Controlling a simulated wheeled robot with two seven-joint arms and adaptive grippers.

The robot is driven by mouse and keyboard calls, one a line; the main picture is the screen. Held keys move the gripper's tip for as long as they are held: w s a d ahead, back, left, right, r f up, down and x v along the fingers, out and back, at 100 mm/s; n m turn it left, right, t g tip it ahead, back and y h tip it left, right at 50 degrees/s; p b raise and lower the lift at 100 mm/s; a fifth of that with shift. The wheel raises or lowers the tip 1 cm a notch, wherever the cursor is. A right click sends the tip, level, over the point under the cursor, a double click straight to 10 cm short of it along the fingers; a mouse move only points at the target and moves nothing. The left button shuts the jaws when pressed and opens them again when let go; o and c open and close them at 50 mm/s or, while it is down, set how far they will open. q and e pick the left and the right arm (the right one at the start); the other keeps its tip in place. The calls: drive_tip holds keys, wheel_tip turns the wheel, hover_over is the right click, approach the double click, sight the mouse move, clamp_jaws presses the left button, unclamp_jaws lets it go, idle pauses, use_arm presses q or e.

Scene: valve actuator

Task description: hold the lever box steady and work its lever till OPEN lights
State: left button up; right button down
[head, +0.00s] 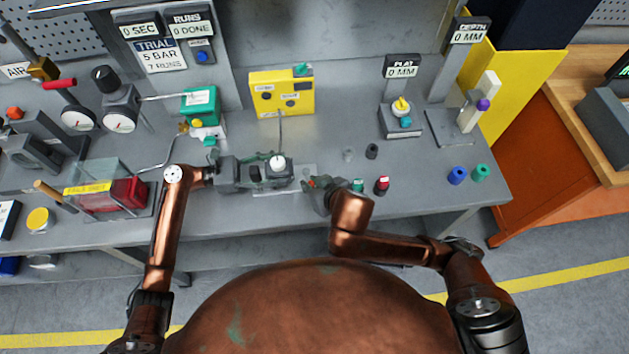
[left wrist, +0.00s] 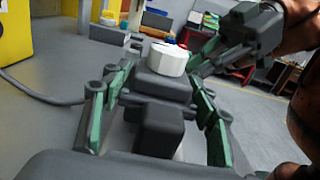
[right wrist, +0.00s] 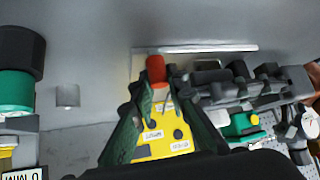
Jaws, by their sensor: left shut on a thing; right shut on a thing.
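The lever box (head: 256,174) is a small dark grey box with a white round cap (head: 278,162), on the bench in front of the yellow box. My left gripper (head: 272,171) is shut on it from the left; in the left wrist view the dark body (left wrist: 160,85) sits between the green-lined fingers. My right gripper (head: 316,186) is at its right side, shut on the red-orange lever tip (right wrist: 155,68) in the right wrist view. The yellow box (head: 281,93) has two dark round spots with small labels; I cannot make out a lit OPEN lamp.
A cable (head: 281,128) runs from the yellow box towards the lever box. A red-capped piece (head: 382,185) and small cylinders stand right of my right gripper. A clear-covered red unit (head: 118,193) is at left.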

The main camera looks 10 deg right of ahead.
drive_tip(key=shift+s+a+f+m+h, duration=0.1)
drive_tip(key=shift+a+f+m+h, duration=0.1)
drive_tip(key=shift+a+m+h, duration=0.25)
drive_tip(key=shift+d, duration=0.1)
drive_tip(key=c, duration=2.2)
unclamp_jaws()
drive_tip(key=shift+c, duration=0.2)
drive_tip(key=o, duration=0.4)
drive_tip(key=shift+r, duration=0.1)
drive_tip(key=shift+d, duration=0.1)
